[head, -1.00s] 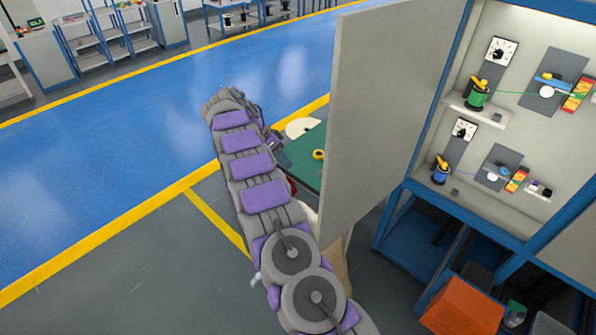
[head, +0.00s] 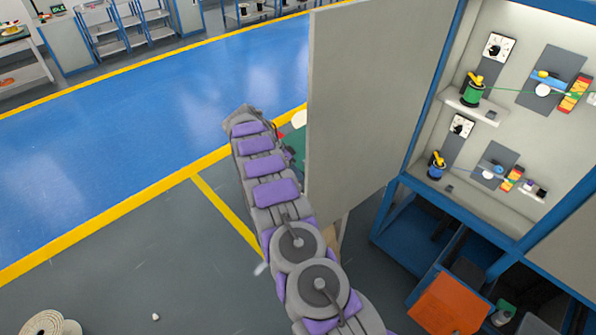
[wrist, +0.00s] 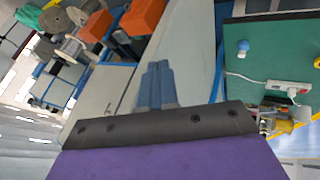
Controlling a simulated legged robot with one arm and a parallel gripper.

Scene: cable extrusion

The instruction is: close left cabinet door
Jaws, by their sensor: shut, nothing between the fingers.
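The left cabinet door (head: 375,100) is a plain grey panel standing open, swung out from the left side of the blue-framed cabinet (head: 432,105). My arm reaches up along the near left side of the door in the head view, its far end left of the door's free edge. My gripper is hidden there. In the wrist view my gripper (wrist: 157,85) shows shut and empty, its blue-grey fingers together in front of a pale grey panel (wrist: 190,45). I cannot tell whether the fingers touch that panel.
The cabinet interior holds green (head: 472,92) and blue (head: 436,166) spools. An orange bin (head: 450,302) sits below. A green-topped table (wrist: 275,55) lies behind the door, mostly hidden in the head view. Open floor (head: 120,235) lies left of my arm.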

